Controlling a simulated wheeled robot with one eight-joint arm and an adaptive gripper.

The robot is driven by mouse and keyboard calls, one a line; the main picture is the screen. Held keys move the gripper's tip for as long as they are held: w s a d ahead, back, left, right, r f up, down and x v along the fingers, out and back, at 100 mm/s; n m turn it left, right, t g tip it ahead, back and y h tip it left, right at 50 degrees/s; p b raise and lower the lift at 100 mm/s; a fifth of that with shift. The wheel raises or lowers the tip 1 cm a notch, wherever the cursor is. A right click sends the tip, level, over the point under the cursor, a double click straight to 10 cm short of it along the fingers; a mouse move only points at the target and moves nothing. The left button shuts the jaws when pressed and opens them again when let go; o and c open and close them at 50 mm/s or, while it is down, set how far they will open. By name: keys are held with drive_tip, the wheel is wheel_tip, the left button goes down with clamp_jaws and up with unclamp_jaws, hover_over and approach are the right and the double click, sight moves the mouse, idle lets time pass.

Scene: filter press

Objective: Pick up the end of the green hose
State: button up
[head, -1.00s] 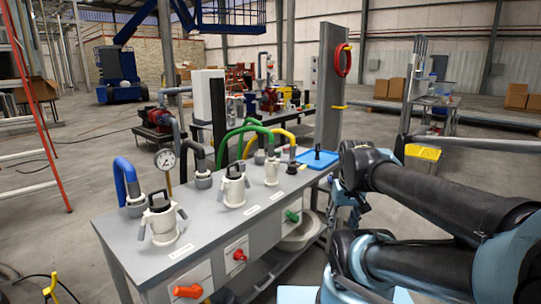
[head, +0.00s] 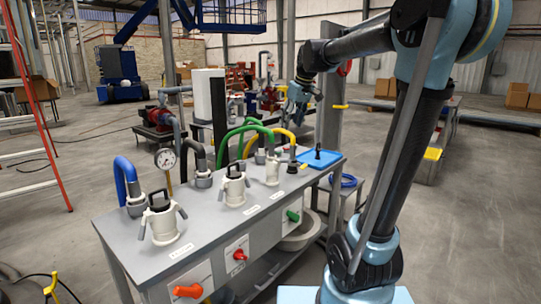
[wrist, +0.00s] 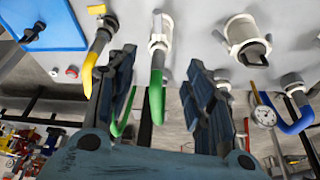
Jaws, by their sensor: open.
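The green hose (head: 243,131) arches over the grey bench behind the white couplings in the head view. In the wrist view the green hose (wrist: 157,98) hangs from a grey end piece, between my two fingers in the picture. Whether that piece is free or plugged in, I cannot tell. My gripper (head: 300,98) is raised above the bench's far right end, pointing down. In the wrist view my gripper (wrist: 160,100) has its dark fingers spread wide with nothing held. The hose appears beyond the fingers, not touched.
A yellow hose (head: 286,134) and a blue hose (head: 125,172) rise beside it. White couplings (head: 234,186), a pressure gauge (head: 165,159) and a blue tray (head: 319,158) stand on the bench (head: 208,225). A grey post (head: 329,120) stands behind.

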drive_tip(key=n, duration=0.1)
approach(272, 142)
drive_tip(key=shift+w+x, duration=0.2)
drive_tip(key=shift+x, duration=2.95)
drive_tip(key=shift+w+x, duration=0.25)
drive_tip(key=shift+x, duration=2.95)
drive_tip(key=shift+d+r, duration=0.1)
clamp_jaws()
